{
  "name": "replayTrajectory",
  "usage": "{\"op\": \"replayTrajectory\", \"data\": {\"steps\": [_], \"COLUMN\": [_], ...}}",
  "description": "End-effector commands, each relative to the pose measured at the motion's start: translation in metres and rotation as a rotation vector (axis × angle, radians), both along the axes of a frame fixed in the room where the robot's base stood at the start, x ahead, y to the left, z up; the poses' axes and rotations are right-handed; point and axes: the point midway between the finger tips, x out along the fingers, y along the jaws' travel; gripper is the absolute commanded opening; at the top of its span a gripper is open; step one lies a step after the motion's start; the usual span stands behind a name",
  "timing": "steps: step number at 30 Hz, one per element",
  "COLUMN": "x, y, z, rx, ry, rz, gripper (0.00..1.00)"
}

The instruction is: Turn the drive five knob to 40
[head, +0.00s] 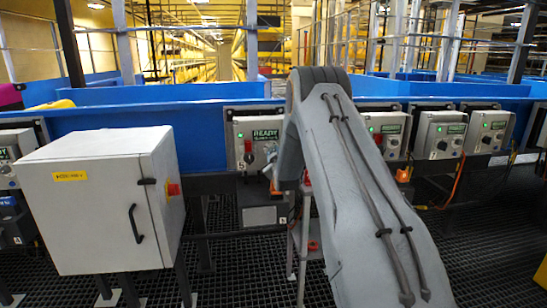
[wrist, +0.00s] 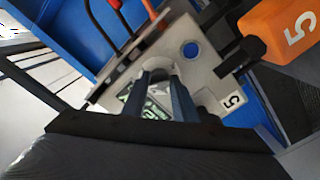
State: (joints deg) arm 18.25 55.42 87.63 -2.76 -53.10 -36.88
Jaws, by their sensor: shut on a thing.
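The drive five box (head: 258,138) is a grey control box on the blue conveyor side, with a green READY label and a "5" near its lower left. Its right part is hidden behind my arm in the head view. In the wrist view the box face (wrist: 206,75) shows tilted, with a "5" label.
An orange block marked 5 (wrist: 282,32) is close beside the box, with red and black cables (wrist: 112,30) on the other side. A large grey cabinet (head: 95,205) stands at the left front. More control boxes (head: 437,134) line the conveyor (head: 190,128) to the right.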

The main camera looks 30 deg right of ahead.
Motion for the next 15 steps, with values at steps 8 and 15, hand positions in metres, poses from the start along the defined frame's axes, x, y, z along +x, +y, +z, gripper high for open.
{"op": "replayTrajectory", "data": {"steps": [8, 15], "x": [0.0000, -0.0002], "y": [-0.0002, -0.0002], "z": [-0.0019, -0.0019], "rx": [-0.253, -0.472], "ry": [0.073, 0.137], "rz": [0.001, 0.001], "gripper": [0.03, 0.03]}}
